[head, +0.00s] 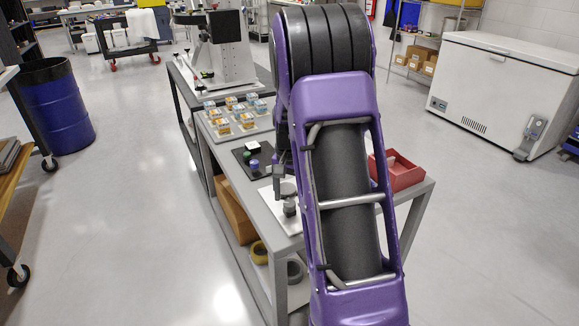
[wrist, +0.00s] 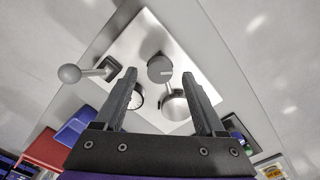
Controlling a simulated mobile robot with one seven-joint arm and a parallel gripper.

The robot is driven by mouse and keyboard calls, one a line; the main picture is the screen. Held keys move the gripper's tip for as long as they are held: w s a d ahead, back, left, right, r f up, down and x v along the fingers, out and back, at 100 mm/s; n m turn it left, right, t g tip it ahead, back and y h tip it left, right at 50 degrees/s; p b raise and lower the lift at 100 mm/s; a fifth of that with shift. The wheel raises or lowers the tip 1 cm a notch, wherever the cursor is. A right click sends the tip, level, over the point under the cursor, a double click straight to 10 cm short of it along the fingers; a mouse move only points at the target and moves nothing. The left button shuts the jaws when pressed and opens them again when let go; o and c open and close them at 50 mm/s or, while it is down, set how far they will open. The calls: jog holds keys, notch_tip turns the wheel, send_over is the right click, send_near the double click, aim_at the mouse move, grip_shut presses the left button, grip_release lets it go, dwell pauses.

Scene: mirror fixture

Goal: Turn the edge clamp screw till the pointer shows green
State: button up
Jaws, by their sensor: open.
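In the wrist view a bright metal plate (wrist: 128,45) carries a round grey knob (wrist: 160,68) with a pale line on its face, likely the clamp screw. A small white dial (wrist: 137,100) with a dark rim sits below left of it, partly behind my left finger. I cannot read its pointer or any green. A shiny round part (wrist: 173,106) sits below right of the knob. My gripper (wrist: 159,75) is open and empty, its fingers apart on either side of the knob in the picture. In the head view my arm hides much of the plate (head: 283,222).
A lever with a grey ball end (wrist: 70,73) stands at the plate's left. A red bin (head: 405,172) lies right of my arm. A black mat (head: 254,160) with small coloured knobs and a tray of several small boxes (head: 212,127) lie farther back on the bench.

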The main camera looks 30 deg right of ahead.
aim_at(289, 203)
notch_tip(289, 203, up, 16)
jog(key=p, duration=0.2)
jog(key=shift+f, duration=0.1)
dwell(0.6)
